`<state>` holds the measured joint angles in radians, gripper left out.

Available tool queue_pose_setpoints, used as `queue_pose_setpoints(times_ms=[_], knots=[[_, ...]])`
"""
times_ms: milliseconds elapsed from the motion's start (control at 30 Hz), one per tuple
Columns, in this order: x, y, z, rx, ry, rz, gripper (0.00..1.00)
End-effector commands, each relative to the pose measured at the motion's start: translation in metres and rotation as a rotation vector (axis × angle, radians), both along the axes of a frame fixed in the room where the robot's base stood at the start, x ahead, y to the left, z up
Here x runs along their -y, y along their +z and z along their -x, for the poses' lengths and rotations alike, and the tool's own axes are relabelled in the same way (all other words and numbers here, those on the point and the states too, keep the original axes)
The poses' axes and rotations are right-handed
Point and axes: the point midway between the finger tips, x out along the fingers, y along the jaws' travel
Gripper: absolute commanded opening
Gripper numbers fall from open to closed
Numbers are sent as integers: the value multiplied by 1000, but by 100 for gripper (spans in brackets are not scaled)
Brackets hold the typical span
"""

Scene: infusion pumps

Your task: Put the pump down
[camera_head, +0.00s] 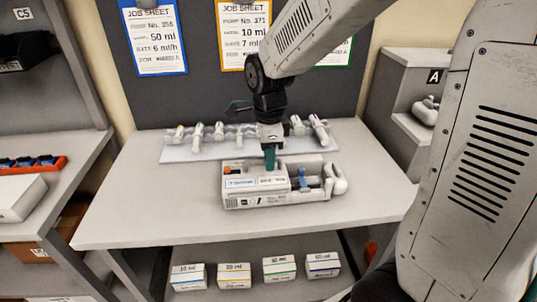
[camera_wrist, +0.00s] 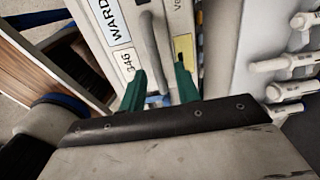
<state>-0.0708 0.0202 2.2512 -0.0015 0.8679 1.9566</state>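The white pump (camera_head: 257,186) is at the front middle of the table, upright, with its base appearing to rest on the tabletop. It has an orange patch at its left end and a blue part with a white syringe at its right. My gripper (camera_head: 270,160) points down at its top from above. In the wrist view, the two green fingers of my gripper (camera_wrist: 161,78) stand on either side of the pump's grey handle bar (camera_wrist: 148,42), with a gap showing between bar and fingers. The pump's "WARD" label (camera_wrist: 110,20) shows beside it.
A pale tray (camera_head: 195,153) with several syringes lies behind the pump. Job sheets (camera_head: 155,38) hang on the dark board. Small boxes (camera_head: 188,276) stand on the shelf below. A grey shelf unit (camera_head: 400,90) marked A is at right. The table's left part is clear.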

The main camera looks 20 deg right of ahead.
Motion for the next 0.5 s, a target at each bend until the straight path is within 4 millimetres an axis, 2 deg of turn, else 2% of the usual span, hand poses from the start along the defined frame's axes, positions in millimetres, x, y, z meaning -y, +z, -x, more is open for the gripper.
queue_pose_setpoints(times_ms=[167,500], knots=[[0,14,-1,3,0,0,32],[0,84,-1,5,0,0,32]])
